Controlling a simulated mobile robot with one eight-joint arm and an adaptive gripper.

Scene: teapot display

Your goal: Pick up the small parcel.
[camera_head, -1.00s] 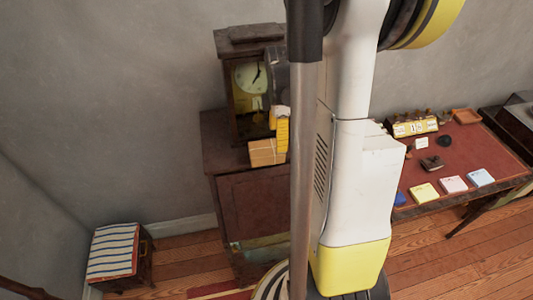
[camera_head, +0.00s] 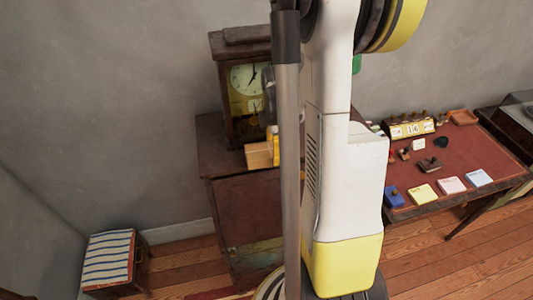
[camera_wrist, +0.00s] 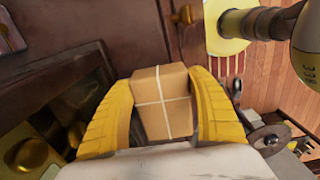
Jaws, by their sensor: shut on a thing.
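The small parcel (camera_wrist: 163,100) is a brown box tied with white string. In the wrist view it sits between the two yellow fingers of my gripper (camera_wrist: 162,112), which are closed against its sides. In the head view the parcel (camera_head: 259,155) shows at the front of the dark wooden cabinet, below the clock. A yellow finger of my gripper (camera_head: 275,147) shows at its right; the rest is hidden behind my column. I cannot tell from these frames whether the parcel is clear of the cabinet top.
The clock (camera_head: 245,85) stands on the cabinet (camera_head: 215,150), close behind my gripper. A striped stool (camera_head: 108,258) stands at lower left. A desk (camera_head: 455,155) with stamps, coloured pads and a calendar is at right. Bare floor lies between stool and cabinet.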

